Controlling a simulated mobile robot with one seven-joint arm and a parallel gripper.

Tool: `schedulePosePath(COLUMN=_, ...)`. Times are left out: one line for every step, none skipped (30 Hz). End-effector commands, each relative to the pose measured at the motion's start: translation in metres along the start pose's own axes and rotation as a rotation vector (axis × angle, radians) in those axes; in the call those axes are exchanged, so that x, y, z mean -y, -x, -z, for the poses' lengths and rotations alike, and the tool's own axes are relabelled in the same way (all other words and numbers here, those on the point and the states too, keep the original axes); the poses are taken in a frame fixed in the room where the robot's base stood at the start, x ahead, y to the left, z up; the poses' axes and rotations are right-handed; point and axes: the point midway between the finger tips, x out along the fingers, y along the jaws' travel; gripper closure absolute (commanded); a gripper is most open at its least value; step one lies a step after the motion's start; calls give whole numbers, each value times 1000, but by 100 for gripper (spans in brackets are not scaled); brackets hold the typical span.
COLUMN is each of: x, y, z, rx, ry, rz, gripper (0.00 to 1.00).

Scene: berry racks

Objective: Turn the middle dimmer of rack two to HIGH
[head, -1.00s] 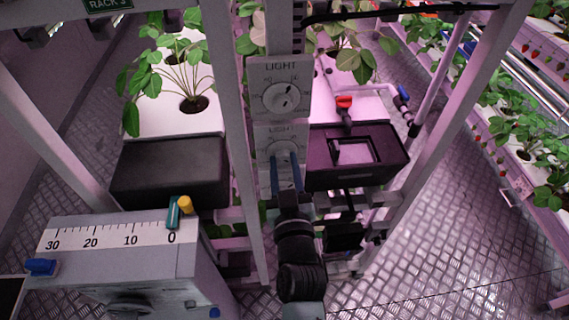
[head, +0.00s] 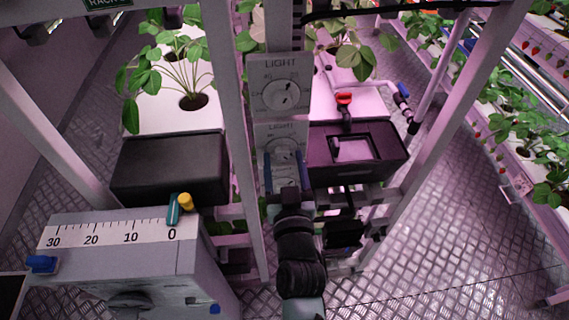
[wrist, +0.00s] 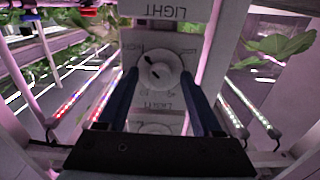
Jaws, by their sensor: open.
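The light panels sit one above another on a grey post. The upper dimmer (head: 282,96) is a white round knob on a plate marked LIGHT, clear of my gripper. The dimmer below it, on a second LIGHT plate (head: 282,128), is mostly hidden by my gripper in the head view. In the wrist view that middle dimmer (wrist: 160,68) shows whole, its markings upside down. My gripper (head: 284,157) is open, its two blue fingers on either side of this knob with gaps. Contact cannot be told. A further dimmer plate (wrist: 178,9) shows at the wrist view's top edge.
A black open box (head: 395,165) with a red-handled valve (head: 344,99) stands close right of my gripper. A rack post (head: 232,130) and black box (head: 170,168) are at left. A grey scaled cabinet (head: 120,255) is lower left. Metal floor shows at right.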

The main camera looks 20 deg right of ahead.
Motion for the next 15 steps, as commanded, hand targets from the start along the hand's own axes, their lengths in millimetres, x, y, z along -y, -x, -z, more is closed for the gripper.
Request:
schedulePosePath(x=0, y=1, z=0, rx=0, ry=0, rz=0, gripper=33)
schedulePosePath(x=0, y=2, z=-1, rx=1, ry=0, rz=0, gripper=33)
schedulePosePath(x=0, y=4, z=-1, rx=1, ry=0, rz=0, gripper=33)
schedulePosePath(x=0, y=7, z=-2, rx=1, ry=0, rz=0, gripper=33)
schedulePosePath(x=0, y=10, z=-2, rx=1, ry=0, rz=0, gripper=33)
schedulePosePath(x=0, y=15, z=-3, rx=2, ry=0, rz=0, gripper=33)
schedulePosePath(x=0, y=19, z=-3, rx=1, ry=0, rz=0, gripper=33)
schedulePosePath(x=0, y=24, z=-3, rx=2, ry=1, rz=0, gripper=33)
schedulePosePath(x=0, y=31, z=-3, rx=2, ry=1, rz=-1, gripper=33)
schedulePosePath(x=0, y=37, z=-4, rx=2, ry=1, rz=-1, gripper=33)
schedulePosePath(x=0, y=43, z=-4, rx=2, ry=1, rz=-1, gripper=33)
schedulePosePath(x=0, y=50, z=-4, rx=2, ry=1, rz=0, gripper=33)
schedulePosePath(x=0, y=56, z=-4, rx=2, ry=1, rz=0, gripper=33)
schedulePosePath(x=0, y=62, z=-4, rx=2, ry=0, rz=1, gripper=33)
schedulePosePath(x=1, y=70, z=-4, rx=2, ry=0, rz=1, gripper=33)
